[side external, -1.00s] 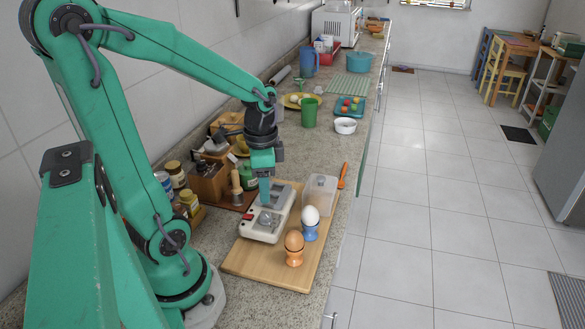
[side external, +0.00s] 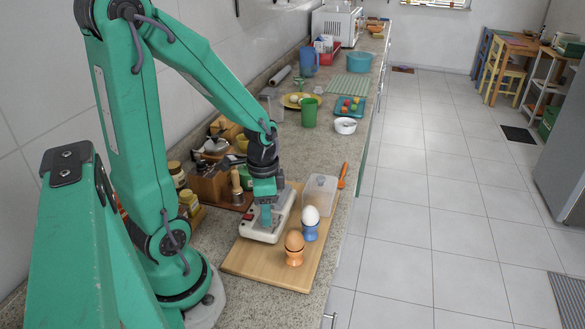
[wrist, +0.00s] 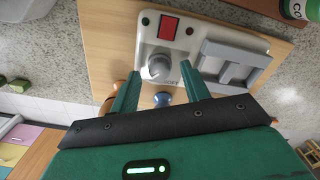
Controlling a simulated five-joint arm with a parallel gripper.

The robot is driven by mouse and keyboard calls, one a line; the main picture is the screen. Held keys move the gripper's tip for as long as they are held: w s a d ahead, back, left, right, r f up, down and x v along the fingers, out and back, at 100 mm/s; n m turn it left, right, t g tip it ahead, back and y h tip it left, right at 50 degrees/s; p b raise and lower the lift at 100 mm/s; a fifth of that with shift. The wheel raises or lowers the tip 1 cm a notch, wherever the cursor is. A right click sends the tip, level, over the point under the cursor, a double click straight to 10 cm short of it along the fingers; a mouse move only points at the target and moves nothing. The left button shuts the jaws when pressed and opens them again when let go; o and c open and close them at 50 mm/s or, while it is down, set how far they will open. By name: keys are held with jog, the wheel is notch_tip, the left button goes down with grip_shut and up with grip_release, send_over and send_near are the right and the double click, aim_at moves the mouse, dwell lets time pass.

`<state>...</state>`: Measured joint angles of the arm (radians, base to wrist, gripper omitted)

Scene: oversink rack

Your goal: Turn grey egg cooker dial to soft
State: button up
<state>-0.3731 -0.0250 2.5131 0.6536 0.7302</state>
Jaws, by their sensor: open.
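The white egg cooker (side external: 259,236) sits on a wooden board, partly hidden by my gripper (side external: 267,222) in the side view. In the wrist view the cooker (wrist: 148,33) shows a round grey dial (wrist: 158,67), a red panel (wrist: 169,27) and a raised grey frame (wrist: 232,63). Lettering beside the dial is partly visible, seemingly "SOFT". My gripper (wrist: 160,71) is open, one green finger on each side of the dial. I see gaps between the fingers and the dial. I cannot tell how the dial's pointer is set.
The wooden board (side external: 270,270) also carries a brown egg (side external: 294,241) in an orange cup, a white egg (side external: 311,214) in a blue cup and a clear container (side external: 320,196). Jars (side external: 190,201) and a wooden box stand left. An orange-handled tool (side external: 343,174) lies near the counter edge.

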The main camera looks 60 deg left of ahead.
jog(key=shift+f, duration=0.35)
jog(key=c, duration=1)
